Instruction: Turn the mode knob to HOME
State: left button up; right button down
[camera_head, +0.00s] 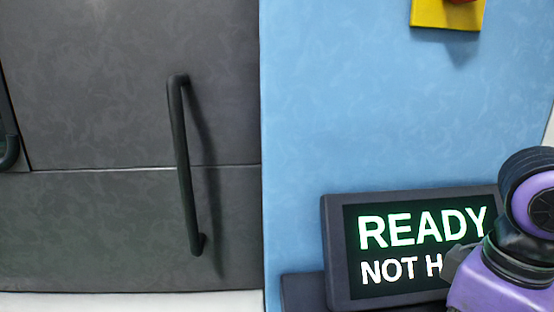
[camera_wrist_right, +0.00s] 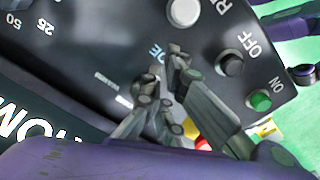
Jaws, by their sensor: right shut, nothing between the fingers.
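In the right wrist view, my right gripper (camera_wrist_right: 163,67) is shut and empty in front of a dark control panel (camera_wrist_right: 95,45). Part of a blue label (camera_wrist_right: 155,50), which seems to end in "DE", shows beside its fingertips. I cannot make out the mode knob; the fingers cover part of the panel there. In the head view, a screen (camera_head: 352,285) reads "READY" and "NOT H", with the rest of the second line hidden behind my right arm. The right gripper's fingers cannot be made out there. My left gripper is not in view.
In the wrist view, a pale round control (camera_wrist_right: 183,12), a black OFF button (camera_wrist_right: 230,62) and a green ON button (camera_wrist_right: 260,100) sit near the fingers. In the head view, a grey door with a black handle (camera_head: 185,165) is left, and a yellow plate (camera_head: 440,14) is above.

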jog(key=shift+s, duration=0.25)
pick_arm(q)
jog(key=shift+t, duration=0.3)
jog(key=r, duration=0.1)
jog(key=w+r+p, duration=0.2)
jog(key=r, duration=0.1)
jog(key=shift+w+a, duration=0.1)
pick_arm(e)
notch_tip(320, 180, up, 6)
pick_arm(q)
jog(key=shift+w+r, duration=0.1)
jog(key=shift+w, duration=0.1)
